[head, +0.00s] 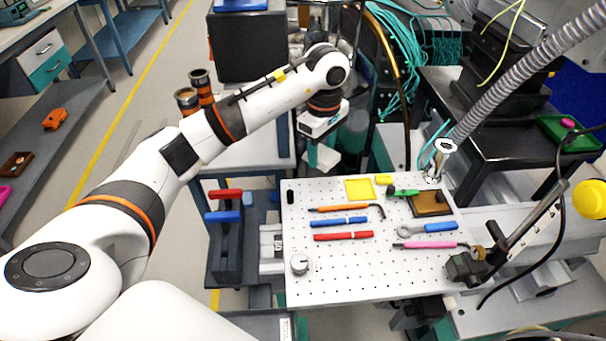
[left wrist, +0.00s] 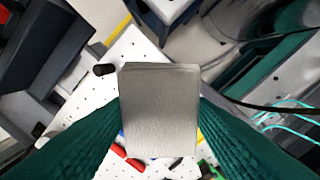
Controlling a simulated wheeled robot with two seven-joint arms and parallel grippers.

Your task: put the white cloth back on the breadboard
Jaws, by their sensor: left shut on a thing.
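The white cloth (head: 323,158) is a small folded pad. It hangs below my left gripper (head: 321,146), beyond the far left edge of the breadboard. In the left wrist view the cloth (left wrist: 158,112) fills the space between my teal ribbed fingers, which are shut on it. The breadboard (head: 390,278) is a white perforated plate in the middle of the head view; part of it also shows behind the cloth in the left wrist view (left wrist: 88,92). My right gripper is not in view.
On the breadboard lie an orange hex key (head: 340,209), a blue pen (head: 338,222), a red pen (head: 343,236), a yellow square (head: 359,190), a brown tray (head: 431,204) and a dial (head: 299,263). A black cylinder (head: 291,196) stands at its left edge. The front middle is bare.

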